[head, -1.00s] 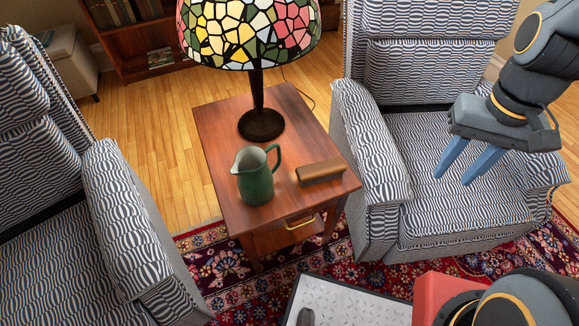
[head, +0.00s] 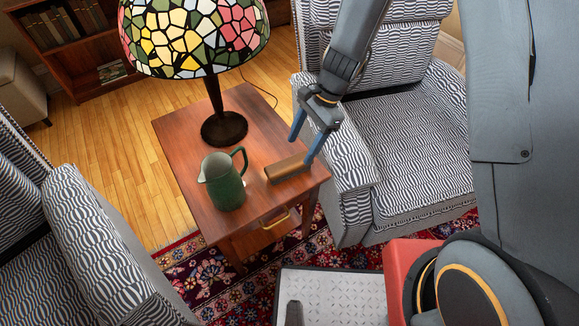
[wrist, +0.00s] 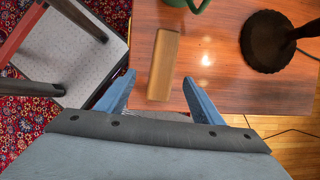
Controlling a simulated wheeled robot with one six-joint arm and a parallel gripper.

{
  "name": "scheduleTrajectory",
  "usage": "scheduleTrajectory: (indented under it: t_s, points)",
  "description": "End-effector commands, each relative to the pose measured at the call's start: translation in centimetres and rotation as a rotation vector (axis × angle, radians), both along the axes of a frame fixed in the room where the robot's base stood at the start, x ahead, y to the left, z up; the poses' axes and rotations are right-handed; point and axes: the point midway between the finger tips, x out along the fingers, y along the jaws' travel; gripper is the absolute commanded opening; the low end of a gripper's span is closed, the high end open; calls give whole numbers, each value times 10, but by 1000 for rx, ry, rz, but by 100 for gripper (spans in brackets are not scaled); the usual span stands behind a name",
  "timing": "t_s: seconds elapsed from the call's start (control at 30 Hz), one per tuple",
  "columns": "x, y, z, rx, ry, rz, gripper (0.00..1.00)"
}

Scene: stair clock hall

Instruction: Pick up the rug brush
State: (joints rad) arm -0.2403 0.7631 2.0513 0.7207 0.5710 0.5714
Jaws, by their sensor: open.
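The rug brush (head: 287,169) is a brown wooden block lying on the side table (head: 178,137), near its right edge. In the wrist view the brush (wrist: 163,66) lies ahead of the gap between my fingers, its near end close to the fingertips. My gripper (head: 302,150) is open and empty, its blue fingers apart at the table's right side.
A green jug (head: 223,181) stands left of the brush. A stained-glass lamp (head: 222,128) stands at the table's back. Patterned armchairs flank the table, the right one (head: 410,140) close beside it, the left one (head: 95,235) nearer. A small drawer has a brass handle (head: 276,219).

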Motion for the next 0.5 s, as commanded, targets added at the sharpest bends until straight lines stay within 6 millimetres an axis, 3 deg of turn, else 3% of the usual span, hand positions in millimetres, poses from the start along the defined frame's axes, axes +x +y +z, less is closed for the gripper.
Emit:
scheduleTrajectory:
  t_s: [0.5]
  points:
    - [-9, 23, -47, 0, 19, -33, 61]
